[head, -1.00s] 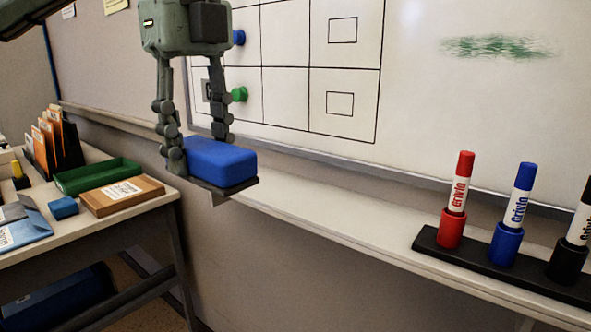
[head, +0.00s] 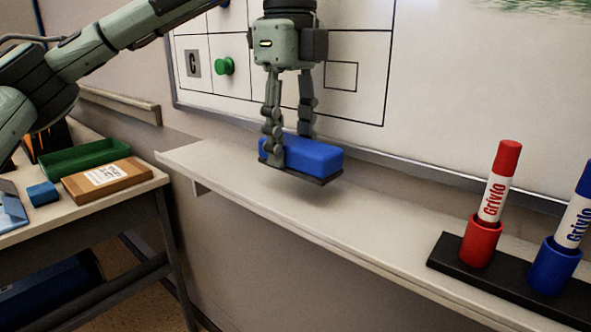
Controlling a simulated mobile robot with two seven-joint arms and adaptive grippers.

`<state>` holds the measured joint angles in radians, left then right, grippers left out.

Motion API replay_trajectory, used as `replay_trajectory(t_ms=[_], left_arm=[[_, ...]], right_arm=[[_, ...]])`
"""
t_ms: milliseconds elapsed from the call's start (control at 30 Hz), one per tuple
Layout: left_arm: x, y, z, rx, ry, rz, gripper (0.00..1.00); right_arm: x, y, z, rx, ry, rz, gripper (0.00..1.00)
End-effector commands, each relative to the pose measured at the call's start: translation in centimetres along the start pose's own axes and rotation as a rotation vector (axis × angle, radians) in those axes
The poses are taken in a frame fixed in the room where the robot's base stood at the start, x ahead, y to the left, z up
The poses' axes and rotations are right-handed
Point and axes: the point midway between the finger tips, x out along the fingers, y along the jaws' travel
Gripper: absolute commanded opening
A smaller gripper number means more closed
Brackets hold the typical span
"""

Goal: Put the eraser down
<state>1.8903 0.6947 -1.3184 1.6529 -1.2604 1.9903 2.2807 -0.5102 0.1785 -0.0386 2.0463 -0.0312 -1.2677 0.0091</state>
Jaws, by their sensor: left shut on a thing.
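The eraser (head: 314,155) is a blue block with a dark pad underneath. My left gripper (head: 289,141) points down and is shut on the eraser near its left end. The eraser hangs a little above the pale ledge (head: 225,176) under the whiteboard (head: 470,100), with a soft shadow below it. My right gripper is not in view.
A red marker (head: 497,185) and a blue marker (head: 573,220) stand in a black holder (head: 452,258) on the ledge's right part. The ledge between eraser and holder is clear. A side table at left carries a green tray (head: 84,157) and a brown box (head: 108,179).

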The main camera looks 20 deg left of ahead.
Motion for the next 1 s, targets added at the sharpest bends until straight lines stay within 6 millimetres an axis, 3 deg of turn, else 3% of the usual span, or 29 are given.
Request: replay_trajectory(t_ms=[167,433,633,667,800,1000], left_arm=[[0.8,-0.8,-0.3,0.0,0.001,0.0,0.19],[4.2,-0.8,-0.2,0.0,0.0,0.001,0.19],[4.5,-0.8,-0.2,0.0,0.0,-0.001,0.19],[4.5,-0.8,-0.2,0.0,0.0,-0.001,0.43],[4.5,-0.8,-0.2,0.0,0.0,0.0,0.61],[4.5,-0.8,-0.2,0.0,0.0,-0.001,0.63]], right_arm=[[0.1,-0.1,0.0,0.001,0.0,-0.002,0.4],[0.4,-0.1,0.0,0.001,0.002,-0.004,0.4],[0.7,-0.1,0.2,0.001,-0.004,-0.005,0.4],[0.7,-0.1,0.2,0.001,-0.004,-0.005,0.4],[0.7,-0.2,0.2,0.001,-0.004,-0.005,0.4],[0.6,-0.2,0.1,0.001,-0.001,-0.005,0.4]])
